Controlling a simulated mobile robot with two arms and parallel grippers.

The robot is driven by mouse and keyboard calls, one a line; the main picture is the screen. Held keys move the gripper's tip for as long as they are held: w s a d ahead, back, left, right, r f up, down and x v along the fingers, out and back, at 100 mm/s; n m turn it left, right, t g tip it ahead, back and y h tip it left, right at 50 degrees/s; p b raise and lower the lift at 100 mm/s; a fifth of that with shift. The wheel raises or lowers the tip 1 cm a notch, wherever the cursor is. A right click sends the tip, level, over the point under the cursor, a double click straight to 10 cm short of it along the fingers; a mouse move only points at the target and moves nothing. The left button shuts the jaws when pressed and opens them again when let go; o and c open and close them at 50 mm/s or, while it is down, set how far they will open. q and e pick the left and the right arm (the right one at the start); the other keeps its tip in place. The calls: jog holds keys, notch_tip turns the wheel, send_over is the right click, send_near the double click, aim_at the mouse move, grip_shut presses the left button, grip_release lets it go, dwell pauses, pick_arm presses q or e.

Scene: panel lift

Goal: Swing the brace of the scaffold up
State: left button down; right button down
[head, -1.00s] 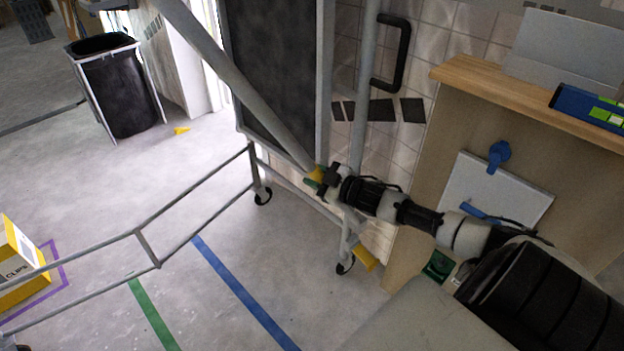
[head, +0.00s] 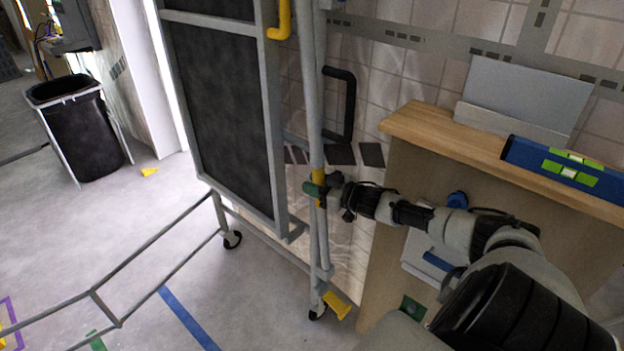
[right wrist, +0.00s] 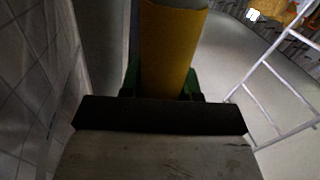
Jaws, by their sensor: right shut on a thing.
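The scaffold brace is a grey tube with a yellow grip section (head: 318,174). It now stands nearly upright, close along the scaffold's grey post (head: 309,90); whether they touch I cannot tell. My right gripper (head: 317,190) is shut on the yellow section. In the right wrist view the yellow tube (right wrist: 172,45) runs between my green-padded jaws (right wrist: 164,85), which partly hide it. A yellow hook (head: 281,22) is on the scaffold frame, upper left of the gripper. My left gripper is not in view.
A dark panel (head: 222,110) in a grey frame stands left of the post. A black handle (head: 348,105) is on the tiled wall. A black bin (head: 80,130) stands at far left.

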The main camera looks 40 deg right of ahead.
jog(key=c, duration=0.8)
grip_release()
jog(key=p+v, duration=0.8)
jog(key=v, duration=0.2)
jog(key=shift+s, duration=0.4)
